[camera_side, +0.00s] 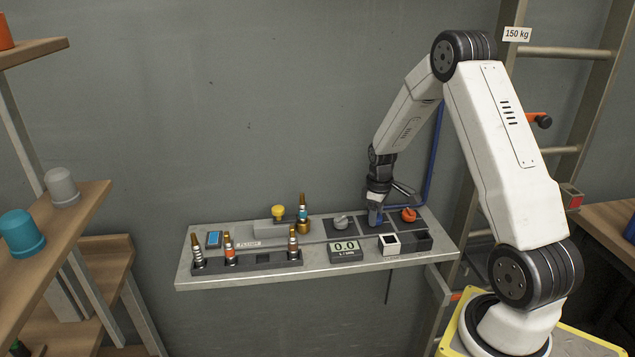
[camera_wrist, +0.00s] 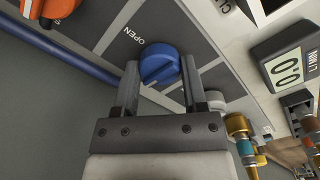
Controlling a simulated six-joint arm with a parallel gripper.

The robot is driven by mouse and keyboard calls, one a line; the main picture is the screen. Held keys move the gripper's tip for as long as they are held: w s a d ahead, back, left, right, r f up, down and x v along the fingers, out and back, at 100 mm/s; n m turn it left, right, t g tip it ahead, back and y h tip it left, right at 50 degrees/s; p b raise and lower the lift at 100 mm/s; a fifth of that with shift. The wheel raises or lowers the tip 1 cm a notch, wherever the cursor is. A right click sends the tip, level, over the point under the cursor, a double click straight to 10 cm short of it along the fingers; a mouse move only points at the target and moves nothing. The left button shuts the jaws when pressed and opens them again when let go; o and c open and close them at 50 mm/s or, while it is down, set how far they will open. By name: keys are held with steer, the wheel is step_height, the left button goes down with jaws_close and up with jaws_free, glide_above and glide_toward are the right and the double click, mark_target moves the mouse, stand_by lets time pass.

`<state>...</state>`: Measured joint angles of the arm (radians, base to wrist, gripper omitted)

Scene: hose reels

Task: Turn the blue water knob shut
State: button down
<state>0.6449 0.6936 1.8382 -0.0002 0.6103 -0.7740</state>
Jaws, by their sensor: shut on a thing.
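The blue water knob (camera_wrist: 158,64) is round with a raised grip bar and sits on a dark panel marked OPEN. In the wrist view my gripper (camera_wrist: 160,80) has one finger on each side of the knob, shut on it. In the side view my gripper (camera_side: 376,207) points down at the panel from above, and a bit of the blue knob (camera_side: 375,218) shows below it.
An orange knob (camera_side: 408,215) is close on the right and a grey knob (camera_side: 341,222) on the left. Several hose fittings stand in a dark rack (camera_side: 247,265) on the left of the bench (camera_side: 190,278). A blue pipe (camera_side: 434,160) runs up the wall.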

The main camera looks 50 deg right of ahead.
steer(key=shift+n, duration=0.5)
steer(key=shift+c, duration=0.7)
jaws_free()
steer(key=shift+r, duration=0.1)
steer(key=shift+r, duration=3.9)
steer(key=s+a+m+t, duration=0.1)
steer(key=s+a, duration=0.2)
steer(key=a, duration=1)
steer(key=s+a+r+m+t, duration=0.1)
steer(key=s+a, duration=0.3)
steer(key=a, duration=0.9)
steer(key=shift+s+a+t, duration=0.2)
steer(key=shift+a+t, duration=0.1)
steer(key=shift+a, duration=0.05)
